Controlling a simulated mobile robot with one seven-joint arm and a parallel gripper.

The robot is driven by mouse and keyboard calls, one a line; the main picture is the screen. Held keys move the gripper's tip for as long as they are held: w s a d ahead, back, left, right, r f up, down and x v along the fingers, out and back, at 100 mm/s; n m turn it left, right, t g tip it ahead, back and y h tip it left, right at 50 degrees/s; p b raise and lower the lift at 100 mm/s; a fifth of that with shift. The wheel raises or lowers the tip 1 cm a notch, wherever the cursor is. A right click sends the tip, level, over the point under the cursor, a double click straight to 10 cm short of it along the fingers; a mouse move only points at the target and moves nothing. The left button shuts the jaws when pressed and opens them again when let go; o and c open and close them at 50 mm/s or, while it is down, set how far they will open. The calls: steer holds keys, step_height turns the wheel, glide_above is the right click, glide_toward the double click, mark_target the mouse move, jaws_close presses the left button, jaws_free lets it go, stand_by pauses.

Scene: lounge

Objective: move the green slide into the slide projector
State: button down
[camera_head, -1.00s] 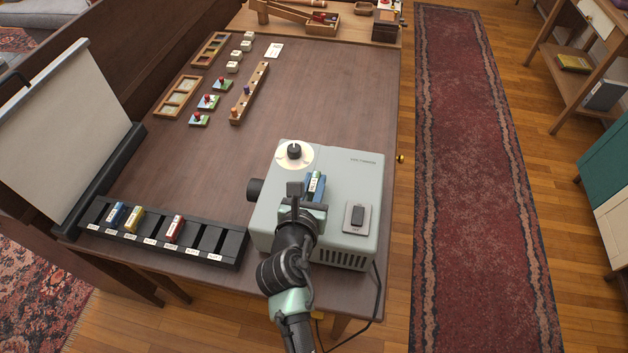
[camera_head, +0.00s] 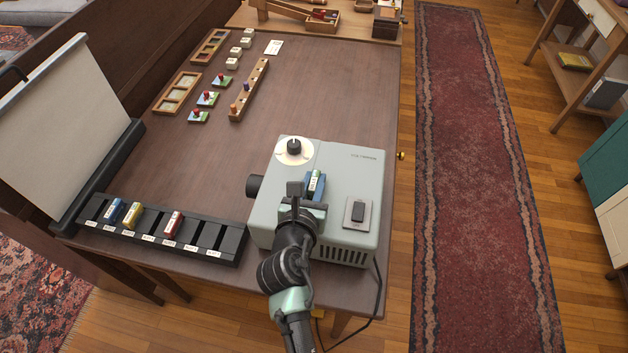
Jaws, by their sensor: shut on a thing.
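The green slide (camera_head: 316,181), with a white label strip, stands upright at the top of the grey slide projector (camera_head: 276,217). My gripper (camera_head: 307,194) is over the projector's top and is shut on the green slide. A blue part shows beside the slide, close to the jaws. The slide's lower end is hidden, so I cannot tell how deep it sits in the projector. My wrist and jaws cover part of the projector's top and front.
A black slide rack (camera_head: 206,235) holds a blue slide (camera_head: 114,212), a yellow slide (camera_head: 132,214) and a red slide (camera_head: 173,224), with empty slots between and beside them. A projection screen (camera_head: 65,125) stands at the left. The middle of the table (camera_head: 330,90) is clear.

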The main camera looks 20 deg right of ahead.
steer(key=shift+s+f, duration=0.2)
steer(key=shift+f, duration=0.3)
steer(key=shift+s+f, duration=0.15)
steer(key=shift+f, duration=0.3)
steer(key=c, duration=0.7)
jaws_free()
steer(key=shift+w, duration=0.1)
steer(key=shift+d, duration=0.15)
steer(key=shift+s, duration=0.25)
steer(key=shift+s+a+r+p, duration=0.3)
steer(key=shift+s+p, duration=0.2)
steer(key=shift+p, duration=0.2)
steer(key=shift+w+a+p+v, duration=0.15)
steer(key=shift+p+v, duration=0.45)
steer(key=shift+v, duration=0.5)
steer(key=shift+w+a+p+v, duration=0.15)
steer(key=shift+p+v, duration=0.45)
steer(key=shift+v, duration=0.5)
steer(key=shift+s+r, duration=0.1)
steer(key=shift+d+r, duration=0.1)
steer(key=shift+r, duration=0.05)
